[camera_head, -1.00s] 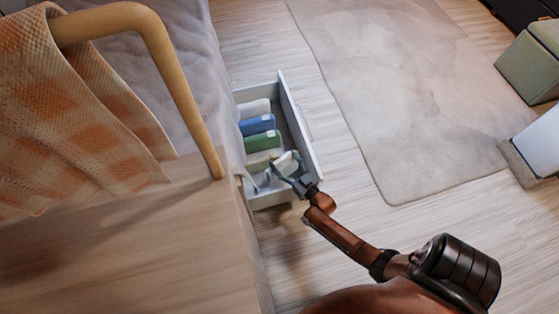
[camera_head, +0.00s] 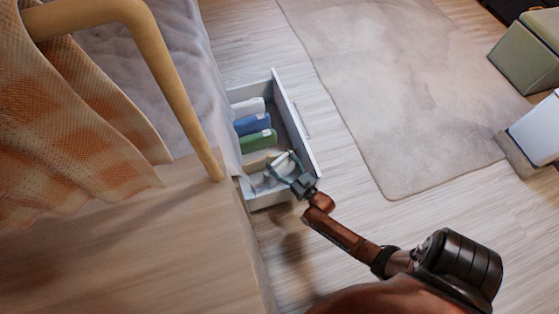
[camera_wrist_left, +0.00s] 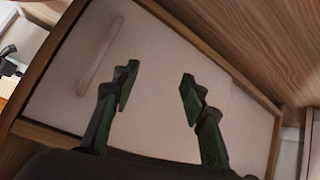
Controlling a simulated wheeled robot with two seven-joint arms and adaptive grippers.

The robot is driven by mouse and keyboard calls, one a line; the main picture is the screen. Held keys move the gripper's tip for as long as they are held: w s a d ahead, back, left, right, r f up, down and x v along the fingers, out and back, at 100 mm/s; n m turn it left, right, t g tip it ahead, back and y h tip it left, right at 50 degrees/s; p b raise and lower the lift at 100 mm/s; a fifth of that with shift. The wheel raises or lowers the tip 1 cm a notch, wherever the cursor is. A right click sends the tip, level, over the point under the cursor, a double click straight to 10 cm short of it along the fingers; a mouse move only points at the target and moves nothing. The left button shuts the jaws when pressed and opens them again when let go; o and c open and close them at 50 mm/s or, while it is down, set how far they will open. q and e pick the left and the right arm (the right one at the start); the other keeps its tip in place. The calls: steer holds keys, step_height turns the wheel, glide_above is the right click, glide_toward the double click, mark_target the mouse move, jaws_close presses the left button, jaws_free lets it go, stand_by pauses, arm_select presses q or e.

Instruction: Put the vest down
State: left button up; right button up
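A pale, whitish folded garment, which looks like the vest (camera_head: 284,167), is at the near end of the open drawer (camera_head: 298,124). My right gripper (camera_head: 281,168) is down inside the drawer at this garment. Its fingers are spread apart with the pale cloth between them; whether they press on it is too small to tell. My left gripper (camera_wrist_left: 152,90) shows in the left wrist view with its fingers wide apart and nothing between them. It faces a pale panel with a wooden frame (camera_wrist_left: 150,55).
White (camera_head: 249,107), blue (camera_head: 252,124) and green (camera_head: 258,140) folded clothes stand in a row further back in the drawer. The bed (camera_head: 150,75) borders the drawer on the left. A checked blanket (camera_head: 75,120) hangs over a wooden rail (camera_head: 165,70).

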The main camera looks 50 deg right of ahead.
steer(key=o, duration=0.4)
steer(key=shift+c, duration=0.2)
arm_select(q)
steer(key=shift+d, duration=0.1)
arm_select(e)
steer(key=shift+r, duration=0.1)
steer(key=shift+r, duration=0.2)
steer(key=shift+s+r+p, duration=0.4)
steer(key=shift+r+p, duration=0.1)
steer(key=shift+p, duration=0.25)
steer(key=s+p, duration=0.1)
steer(key=s, duration=0.2)
steer(key=s+a+p, duration=0.1)
steer(key=s, duration=0.1)
steer(key=shift+s, duration=0.4)
arm_select(q)
steer(key=r, duration=0.1)
steer(key=r+g, duration=0.1)
steer(key=r, duration=0.1)
steer(key=w+d+r+g, duration=0.1)
steer(key=shift+w+r+n+p, duration=0.1)
steer(key=shift+r+n+p, duration=0.2)
steer(key=shift+n, duration=0.1)
arm_select(e)
steer(key=shift+s+a+f, duration=0.1)
steer(key=shift+s+f, duration=0.1)
steer(key=shift+s, duration=0.25)
